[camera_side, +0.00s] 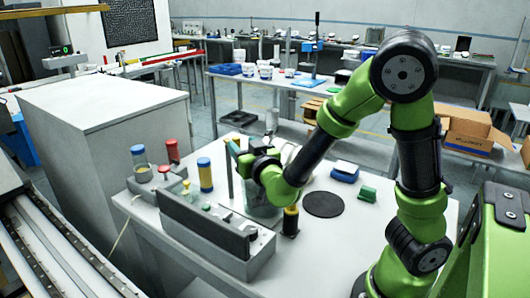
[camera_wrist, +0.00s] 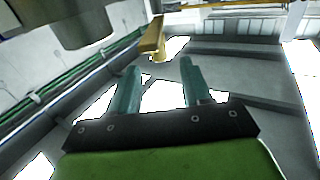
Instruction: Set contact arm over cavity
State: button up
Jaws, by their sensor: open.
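A long grey fixture (camera_side: 205,235) with a raised, slotted wall lies along the left front of the white table in the side view. It appears to be the label magazine; I cannot single out the contact arm or the cavity. My gripper (camera_side: 231,156) is above the table, behind the fixture, with its teal fingers toward the left. In the wrist view the two fingers of my gripper (camera_wrist: 160,75) are apart with nothing between them. A yellow bar (camera_wrist: 154,38) shows beyond the fingers; I cannot tell what it belongs to.
A blue-capped jar (camera_side: 141,165), a red-capped bottle (camera_side: 173,151) and a yellow bottle (camera_side: 205,177) stand near the fixture. A black-and-yellow bottle (camera_side: 290,221) stands to its right. A black disc (camera_side: 323,204), a blue block (camera_side: 345,173) and a green block (camera_side: 367,193) lie further right.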

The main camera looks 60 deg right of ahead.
jog(key=shift+c, duration=0.5)
jog(key=shift+w+r, duration=0.15)
jog(key=shift+r, duration=0.05)
jog(key=shift+c, duration=1.3)
jog(key=w+r+m+g+h, duration=0.1)
jog(key=r, duration=0.1)
jog(key=w+d+r+m+g+h, duration=0.1)
jog(key=r+m+h, duration=0.1)
jog(key=w+r+m+h, duration=0.1)
jog(key=r, duration=0.2)
jog(key=shift+d+m+g+h, duration=0.3)
jog(key=shift+m+g+h, duration=0.1)
grip_shut()
jog(key=s+a+r+n+g+y, duration=0.2)
jog(key=a+n+g+y, duration=0.6)
jog(key=a, duration=0.4)
jog(key=w+d+f+g, duration=0.1)
jog(key=w+d+f, duration=0.2)
jog(key=d+f, duration=0.5)
jog(key=shift+d+h, duration=0.3)
jog(key=shift+d, duration=0.45)
